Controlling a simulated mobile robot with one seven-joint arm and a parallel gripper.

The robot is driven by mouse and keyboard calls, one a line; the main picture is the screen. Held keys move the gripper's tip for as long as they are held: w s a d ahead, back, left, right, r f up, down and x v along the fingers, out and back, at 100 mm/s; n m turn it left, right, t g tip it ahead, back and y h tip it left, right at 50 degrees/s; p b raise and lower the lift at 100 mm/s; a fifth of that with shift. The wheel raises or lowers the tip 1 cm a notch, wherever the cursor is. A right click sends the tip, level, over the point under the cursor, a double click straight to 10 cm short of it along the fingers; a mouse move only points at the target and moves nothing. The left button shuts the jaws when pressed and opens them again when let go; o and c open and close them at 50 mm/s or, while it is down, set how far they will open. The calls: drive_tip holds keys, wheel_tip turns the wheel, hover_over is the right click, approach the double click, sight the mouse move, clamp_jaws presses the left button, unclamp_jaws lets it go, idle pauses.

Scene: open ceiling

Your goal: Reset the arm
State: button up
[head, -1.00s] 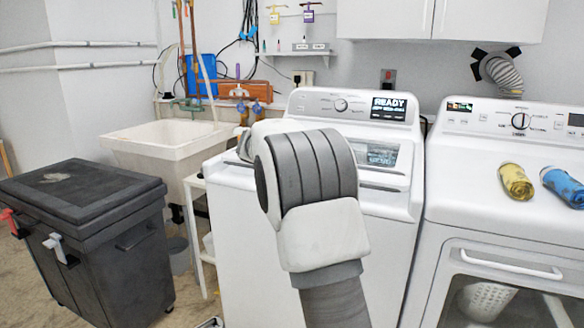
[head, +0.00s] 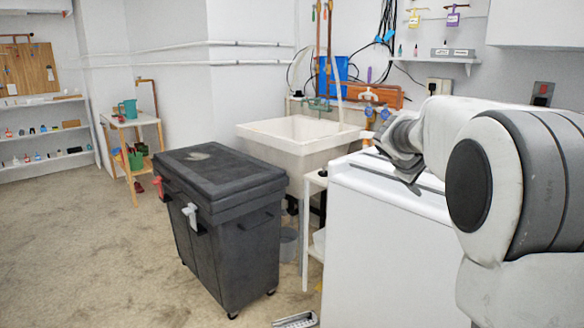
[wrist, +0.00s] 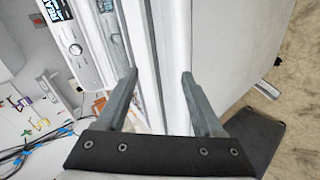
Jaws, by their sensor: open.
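My arm reaches in from the right side of the head view, bent at a large grey and white joint. My gripper (head: 402,160) is at its far end, above the left part of the white washer top (head: 385,190); its fingers are hard to make out there. In the wrist view my gripper (wrist: 160,76) shows two grey fingers spread apart with nothing between them. The washer's white edge lies beyond the fingers, and its control panel (wrist: 75,48) shows at the upper left.
A black wheeled bin (head: 220,220) stands left of the washer, in front of a cream sink (head: 300,140). A small white stand (head: 313,200) is between bin and washer. A wooden shelf (head: 140,150) stands farther back. Open floor (head: 90,240) lies at the left.

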drive_tip(key=s+a+f+m+g+y, duration=0.1)
drive_tip(key=s+a+f+m+y, duration=0.15)
drive_tip(key=s+a, duration=0.65)
drive_tip(key=s+a+f+m+y, duration=0.2)
drive_tip(key=s+a+f+y, duration=0.1)
drive_tip(key=s, duration=1.2)
drive_tip(key=s+a+f+m+g+y, duration=0.1)
drive_tip(key=s+a+f+m+y, duration=0.15)
drive_tip(key=s+a, duration=0.75)
drive_tip(key=s+d+r+p, duration=0.1)
drive_tip(key=r+p, duration=1)
drive_tip(key=s+d+r+n+p, duration=0.1)
drive_tip(key=d+r+p, duration=0.1)
drive_tip(key=r+p, duration=1)
drive_tip(key=shift+s+d+r, duration=0.15)
drive_tip(key=shift+s+d, duration=0.1)
drive_tip(key=shift+s, duration=0.1)
drive_tip(key=shift+d, duration=0.1)
